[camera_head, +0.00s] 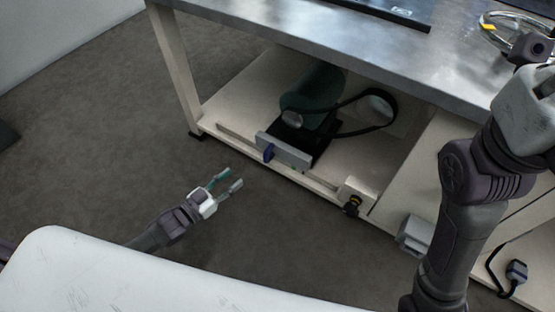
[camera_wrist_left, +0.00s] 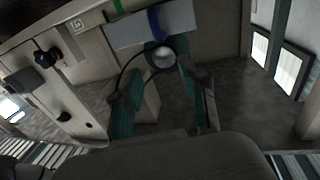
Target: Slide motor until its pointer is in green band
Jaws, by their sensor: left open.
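The motor (camera_head: 318,88) is a dark green cylinder on the shelf under the bench. A black belt (camera_head: 365,128) loops to its right. A grey plate (camera_head: 288,151) with a blue piece (camera_head: 268,153) stands at the front of its black base; the plate (camera_wrist_left: 125,34) and blue piece (camera_wrist_left: 154,24) also show in the left wrist view. A green mark (camera_wrist_left: 118,6) is at that view's top, left of the blue piece. My left gripper (camera_head: 230,181) is open and empty, in front of the shelf, apart from the plate. My right gripper is out of view.
A block with a dark knob (camera_head: 352,204) sits at the shelf's front edge, right of the motor. The metal bench top (camera_head: 300,30) overhangs the shelf. A bench leg (camera_head: 176,65) stands at left.

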